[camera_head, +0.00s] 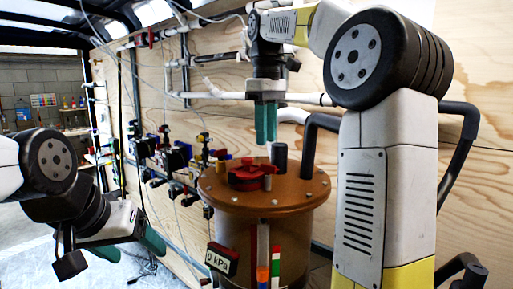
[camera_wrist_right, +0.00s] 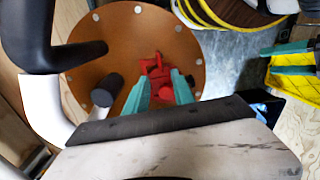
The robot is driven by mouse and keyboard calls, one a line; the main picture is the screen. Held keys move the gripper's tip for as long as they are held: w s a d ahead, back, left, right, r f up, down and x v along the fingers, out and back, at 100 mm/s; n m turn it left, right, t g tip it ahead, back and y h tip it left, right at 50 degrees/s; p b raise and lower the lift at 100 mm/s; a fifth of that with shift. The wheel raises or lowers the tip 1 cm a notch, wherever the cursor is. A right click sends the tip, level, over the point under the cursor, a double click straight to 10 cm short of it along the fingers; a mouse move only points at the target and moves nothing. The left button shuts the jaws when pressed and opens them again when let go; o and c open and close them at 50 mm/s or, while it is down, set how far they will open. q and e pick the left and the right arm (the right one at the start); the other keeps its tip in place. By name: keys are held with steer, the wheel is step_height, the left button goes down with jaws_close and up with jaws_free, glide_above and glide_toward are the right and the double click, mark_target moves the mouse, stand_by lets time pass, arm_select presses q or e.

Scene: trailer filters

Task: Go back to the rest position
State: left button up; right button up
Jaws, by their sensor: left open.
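My right gripper (camera_head: 265,122) points down above the brown tank lid (camera_head: 212,190), with clear air between its teal fingertips and the lid. In the right wrist view its two fingers (camera_wrist_right: 160,88) stand apart with nothing between them. The red valve (camera_head: 247,174) on the lid lies below; it also shows behind the fingertips in the right wrist view (camera_wrist_right: 156,68). My left gripper (camera_head: 130,250) is low at the left, open and empty, with its green fingers partly seen.
A gauge reading 0 kPa (camera_head: 221,259) is on the tank's front. Black and white pipes (camera_head: 310,140) rise close beside the lid. Valves and hoses (camera_head: 175,155) line the plywood wall. A shelf (camera_head: 45,115) stands far left. The floor beyond my left arm looks mostly open.

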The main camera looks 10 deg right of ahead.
steer(key=shift+r, duration=0.35)
steer(key=shift+s+f, duration=0.1)
steer(key=shift+s, duration=0.2)
steer(key=s+f+m+t+y, duration=0.2)
steer(key=s+f+m+t, duration=0.4)
steer(key=s+f, duration=1.1)
steer(key=m, duration=0.2)
steer(key=shift+s+d+f+m, duration=0.15)
steer(key=shift+d+f+m, duration=0.1)
steer(key=shift+m, duration=0.15)
steer(key=shift+o, duration=0.3)
